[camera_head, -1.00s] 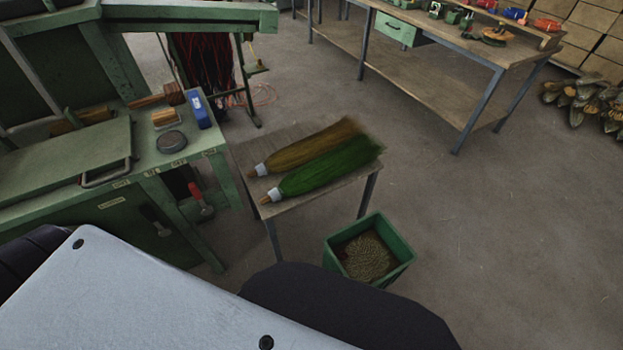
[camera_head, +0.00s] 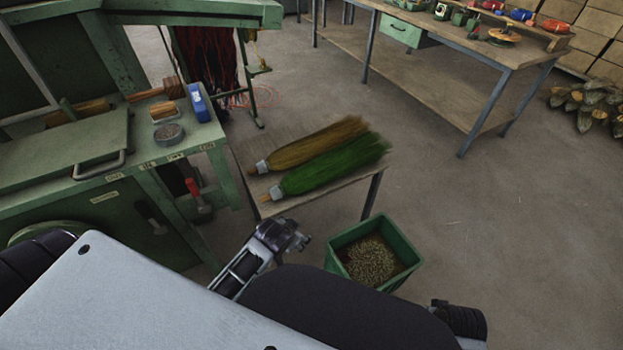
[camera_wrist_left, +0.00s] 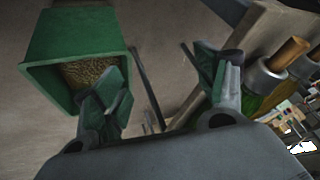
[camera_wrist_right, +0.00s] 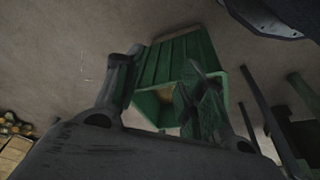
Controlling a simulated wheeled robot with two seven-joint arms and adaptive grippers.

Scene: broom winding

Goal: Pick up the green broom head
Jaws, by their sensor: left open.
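The green broom head (camera_head: 335,163) lies on a small wooden table (camera_head: 222,172), its handle and grey collar pointing to the lower left. A brown broom head (camera_head: 305,146) lies right beside it on the far side. My left gripper (camera_head: 296,238) is below the table's front edge, between table and bin, apart from the broom. In the left wrist view its fingers (camera_wrist_left: 162,92) are spread and empty, with the green broom's handle (camera_wrist_left: 290,52) to the right. My right gripper (camera_wrist_right: 160,85) is open and empty in the right wrist view, facing the bin.
A green bin (camera_head: 402,252) with grain-like contents stands on the floor right of the table; it shows in both wrist views. A green workbench (camera_head: 60,165) with tools stands left. A long wooden workbench (camera_head: 440,95) is at the back.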

